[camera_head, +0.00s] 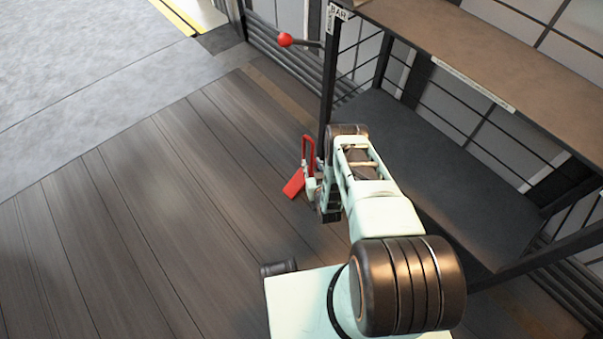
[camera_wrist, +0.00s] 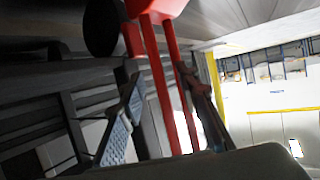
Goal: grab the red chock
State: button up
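The red chock (camera_head: 293,186) is a red block with a tall red loop handle (camera_head: 307,150). In the head view it is just left of my gripper (camera_head: 316,180), beside the rack's front post. In the wrist view the chock's red body (camera_wrist: 157,8) is at the top edge, and the two handle bars (camera_wrist: 166,90) run down toward my palm. My gripper (camera_wrist: 162,80) has one finger on each side of the handle. A narrow gap shows between the left finger pad and the bars; the right finger is close to or touching them. Whether the chock touches the floor is unclear.
A black-framed rack with a dark lower shelf (camera_head: 425,160) and brown top (camera_head: 480,60) stands at right. A red ball knob (camera_head: 285,40) sticks out near its post. The plank floor (camera_head: 120,230) at left is clear. Yellow edging (camera_head: 175,17) lies at the back.

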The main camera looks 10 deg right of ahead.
jog(key=shift+s, duration=0.1)
grip_shut()
jog(key=shift+r, duration=0.1)
dwell(0.4)
jog(key=shift+r, duration=0.1)
